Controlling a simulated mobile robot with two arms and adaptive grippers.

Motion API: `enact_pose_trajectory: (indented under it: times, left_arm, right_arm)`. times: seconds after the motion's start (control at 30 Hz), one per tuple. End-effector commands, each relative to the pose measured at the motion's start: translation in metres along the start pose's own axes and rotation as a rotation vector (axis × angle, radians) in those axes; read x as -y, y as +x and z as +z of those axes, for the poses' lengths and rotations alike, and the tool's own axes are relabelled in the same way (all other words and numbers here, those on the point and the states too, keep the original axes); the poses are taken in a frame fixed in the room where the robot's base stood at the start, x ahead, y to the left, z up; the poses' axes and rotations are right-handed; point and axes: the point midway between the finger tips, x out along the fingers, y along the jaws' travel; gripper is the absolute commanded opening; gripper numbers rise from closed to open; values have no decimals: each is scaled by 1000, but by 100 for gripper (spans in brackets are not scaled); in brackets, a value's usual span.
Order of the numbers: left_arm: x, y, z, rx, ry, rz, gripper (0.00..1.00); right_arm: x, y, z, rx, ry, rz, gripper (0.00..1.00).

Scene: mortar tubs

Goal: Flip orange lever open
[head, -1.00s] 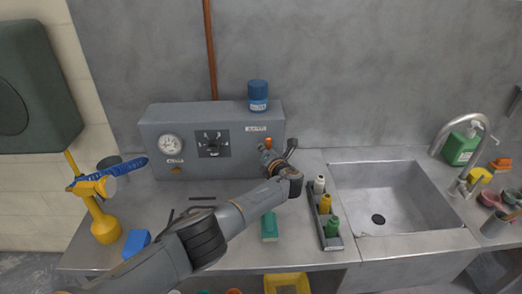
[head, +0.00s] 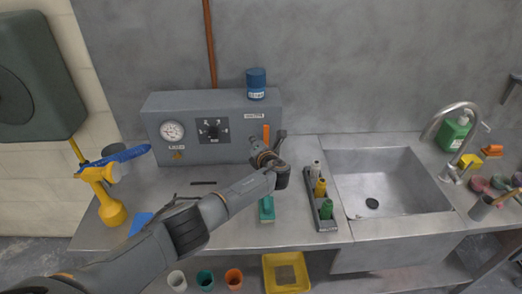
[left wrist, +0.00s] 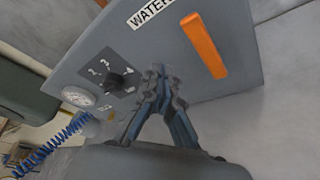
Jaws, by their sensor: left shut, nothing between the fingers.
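The orange lever (head: 266,133) is on the right part of the grey box's front, below a label. It stands upright in the head view, and its lower end is hidden behind my gripper. In the left wrist view the lever (left wrist: 204,45) shows as a long orange bar beside the "WATER" label. My left gripper (head: 262,155) is just below the lever. In the left wrist view its fingers (left wrist: 160,75) are shut and empty, left of and below the lever with a visible gap in the picture. My right gripper is not in view.
The grey box (head: 231,106) also carries a gauge (head: 172,131) and a black knob (head: 210,130); a blue jar (head: 256,84) stands on top. A bottle rack (head: 325,222) and the sink (head: 380,180) lie to the right. A teal block (head: 267,209) lies below my forearm.

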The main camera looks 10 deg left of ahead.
Motion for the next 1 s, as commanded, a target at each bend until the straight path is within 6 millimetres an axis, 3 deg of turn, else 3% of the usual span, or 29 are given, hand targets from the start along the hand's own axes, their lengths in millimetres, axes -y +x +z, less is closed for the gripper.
enact_pose_trajectory:
  times: [0.3,0.5,1.0]
  left_arm:
    - [10,-49,-7,-6,1,2,0]
    - [14,-68,-9,-7,2,4,0]
    - [14,-73,-9,-9,3,5,0]
  right_arm:
    - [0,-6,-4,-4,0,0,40]
    - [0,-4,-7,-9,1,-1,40]
    - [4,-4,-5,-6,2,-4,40]
